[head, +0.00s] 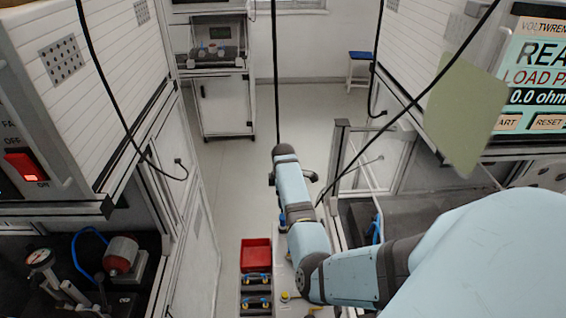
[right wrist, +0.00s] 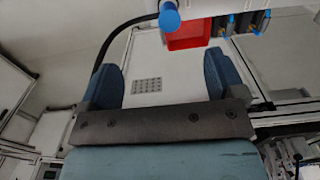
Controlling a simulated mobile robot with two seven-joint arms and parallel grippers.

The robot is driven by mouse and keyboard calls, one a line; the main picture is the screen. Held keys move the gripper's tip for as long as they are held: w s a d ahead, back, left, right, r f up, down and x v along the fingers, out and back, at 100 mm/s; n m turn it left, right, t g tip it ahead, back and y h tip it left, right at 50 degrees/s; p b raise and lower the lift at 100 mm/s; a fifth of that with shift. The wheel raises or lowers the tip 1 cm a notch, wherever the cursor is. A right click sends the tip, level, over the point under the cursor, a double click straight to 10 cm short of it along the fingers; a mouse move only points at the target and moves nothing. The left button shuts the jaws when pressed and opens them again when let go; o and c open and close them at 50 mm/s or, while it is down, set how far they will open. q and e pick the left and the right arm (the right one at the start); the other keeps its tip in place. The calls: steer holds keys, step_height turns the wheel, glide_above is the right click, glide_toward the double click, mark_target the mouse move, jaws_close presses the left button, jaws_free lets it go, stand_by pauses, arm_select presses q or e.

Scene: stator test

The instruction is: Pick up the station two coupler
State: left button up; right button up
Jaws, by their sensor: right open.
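I cannot tell which part is the station two coupler. Small dark parts with blue ends (head: 256,279) sit beside the red bin (head: 256,254) at the bottom middle of the head view. They also show at the top of the right wrist view (right wrist: 243,22), next to the red bin (right wrist: 188,38). A blue-capped piece (right wrist: 170,17) shows near a black cable there. My right gripper (right wrist: 163,78) is open, its two blue fingers spread with nothing between them, over a pale surface with a dotted grid. My left gripper is in neither view.
Benches flank a narrow floor aisle (head: 228,180). The left bench holds a red motor-like part (head: 122,254) and a dial gauge (head: 40,261). A lit screen (head: 538,75) is at upper right. Black cables hang across the head view. A wheeled cabinet (head: 225,106) and stool (head: 360,66) stand behind.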

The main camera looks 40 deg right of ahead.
mark_target(283, 221)
step_height(283, 221, down, 14)
steer(key=shift+r, duration=0.15)
stand_by(0.4)
steer(key=shift+a, duration=0.1)
steer(key=shift+c, duration=0.3)
steer(key=c, duration=1)
